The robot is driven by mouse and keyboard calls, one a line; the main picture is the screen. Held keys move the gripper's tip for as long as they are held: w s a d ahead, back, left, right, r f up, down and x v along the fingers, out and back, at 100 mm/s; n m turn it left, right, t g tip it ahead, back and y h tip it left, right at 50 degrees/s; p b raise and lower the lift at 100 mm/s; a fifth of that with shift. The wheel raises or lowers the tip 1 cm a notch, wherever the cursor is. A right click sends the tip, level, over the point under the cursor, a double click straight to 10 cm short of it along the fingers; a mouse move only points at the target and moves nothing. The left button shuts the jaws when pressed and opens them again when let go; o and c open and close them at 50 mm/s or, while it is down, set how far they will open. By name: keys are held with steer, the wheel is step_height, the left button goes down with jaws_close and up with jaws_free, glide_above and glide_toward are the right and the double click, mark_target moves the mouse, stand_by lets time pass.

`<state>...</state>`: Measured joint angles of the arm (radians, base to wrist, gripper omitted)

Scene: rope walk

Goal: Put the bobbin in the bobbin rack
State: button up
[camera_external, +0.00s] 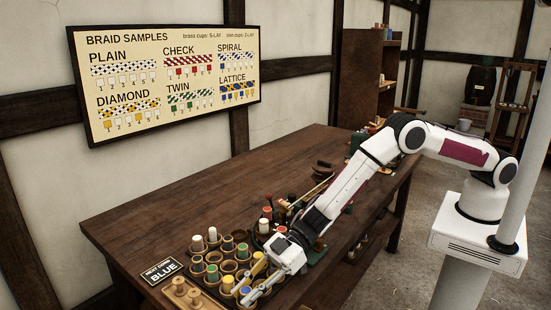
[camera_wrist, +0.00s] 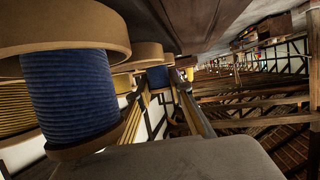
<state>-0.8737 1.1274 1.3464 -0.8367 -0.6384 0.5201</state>
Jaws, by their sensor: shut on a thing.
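My gripper (camera_external: 247,284) is low over the front end of the wooden table. It is shut on a blue bobbin (camera_external: 245,290); the same blue bobbin (camera_wrist: 158,76) shows between the two fingers in the wrist view. A dark tray of round wooden cups (camera_external: 243,252), which looks like the bobbin rack, lies under and beside my gripper. Several cups hold bobbins with white, green or yellow tops; some look empty. A larger blue-wound bobbin (camera_wrist: 70,95) stands close at the left of the wrist view. Whether the held bobbin touches a cup is hidden.
A sign (camera_external: 161,271) reading "NEXT DOWN BLUE" and a small wooden stand with pegs (camera_external: 182,292) are left of the cups. More bobbins and tools lie behind my gripper. The table's left and back part (camera_external: 190,213) is clear. A braid samples board (camera_external: 165,85) hangs on the wall.

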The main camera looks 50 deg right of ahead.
steer(key=o, duration=0.9)
steer(key=shift+o, duration=0.2)
steer(key=shift+r, duration=0.1)
steer(key=shift+d+r, duration=0.1)
steer(key=shift+v, duration=5.9)
